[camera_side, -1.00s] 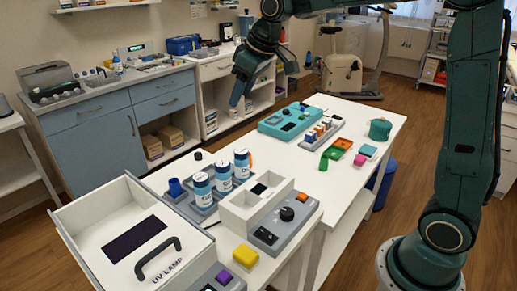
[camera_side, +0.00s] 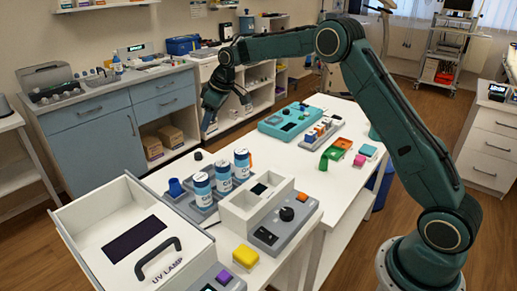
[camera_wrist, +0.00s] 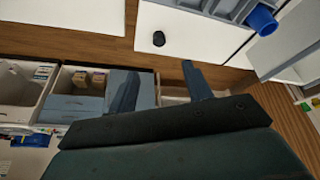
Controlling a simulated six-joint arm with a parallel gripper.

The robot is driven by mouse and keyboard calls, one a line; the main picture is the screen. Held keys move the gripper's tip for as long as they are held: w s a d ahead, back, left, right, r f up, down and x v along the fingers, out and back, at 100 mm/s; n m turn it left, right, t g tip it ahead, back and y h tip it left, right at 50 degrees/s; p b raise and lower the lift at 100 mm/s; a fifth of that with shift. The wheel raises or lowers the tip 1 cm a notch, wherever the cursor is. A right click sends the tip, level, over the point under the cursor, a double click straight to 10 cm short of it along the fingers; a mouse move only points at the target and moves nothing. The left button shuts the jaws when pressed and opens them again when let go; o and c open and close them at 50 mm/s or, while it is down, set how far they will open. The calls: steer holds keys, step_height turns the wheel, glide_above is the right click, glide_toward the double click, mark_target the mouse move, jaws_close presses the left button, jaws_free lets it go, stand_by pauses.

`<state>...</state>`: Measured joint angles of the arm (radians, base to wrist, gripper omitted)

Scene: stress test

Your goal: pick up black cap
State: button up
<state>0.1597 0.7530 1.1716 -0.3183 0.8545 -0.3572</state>
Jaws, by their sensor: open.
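The black cap (camera_side: 198,155) is a small dark round piece on the white table (camera_side: 330,185), near its back edge and behind the blue-labelled bottles. In the wrist view the black cap (camera_wrist: 158,39) lies on the white surface, beyond my fingertips and between them from left to right. My gripper (camera_side: 227,105) is open and empty, above and behind the cap in the side view, clear of the table. Its two fingers show apart in the wrist view (camera_wrist: 160,82). Nothing hides the cap.
Several blue-labelled bottles (camera_side: 222,171) stand in a grey rack, with a blue cup (camera_side: 176,187) beside them. A white UV lamp box (camera_side: 95,218) is at front left. A teal device (camera_side: 292,122) sits farther back. The table around the cap is clear.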

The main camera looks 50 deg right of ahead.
glide_above(199, 154)
steer(key=s, duration=0.2)
steer(key=shift+d+f, duration=0.25)
steer(key=shift+f, duration=1.75)
steer(key=shift+d+f, duration=0.2)
steer(key=shift+f, duration=1.75)
steer(key=shift+f, duration=0.1)
steer(key=shift+x, duration=2.5)
steer(key=shift+d, duration=0.1)
steer(key=c, duration=1.1)
